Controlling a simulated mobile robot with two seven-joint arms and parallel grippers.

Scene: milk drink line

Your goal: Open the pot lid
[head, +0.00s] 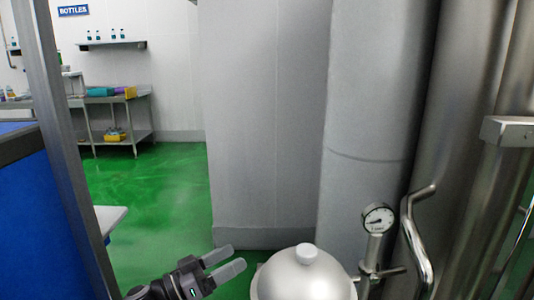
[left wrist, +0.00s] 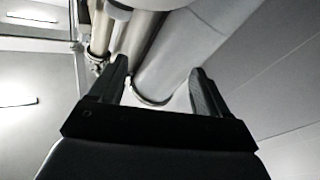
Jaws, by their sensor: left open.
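The pot lid (head: 303,277) is a silver dome with a round pale knob (head: 306,253) on top, at the bottom centre of the head view. It sits level there, and the pot below it is out of frame. My left gripper (head: 231,262) is just left of the lid, with its two fingers spread apart and pointing right towards the knob. Nothing is between the fingers. The left wrist view also shows the open fingers (left wrist: 160,88), with a pale rounded surface at the top edge that I cannot identify for sure. My right gripper is not in view.
A pressure gauge (head: 378,219) on a metal pipe stands just right of the lid, beside a curved steel handle (head: 418,245). Large steel cylinders (head: 455,150) fill the right side. A grey wall column (head: 265,120) stands behind. Green floor (head: 160,200) is open at the left.

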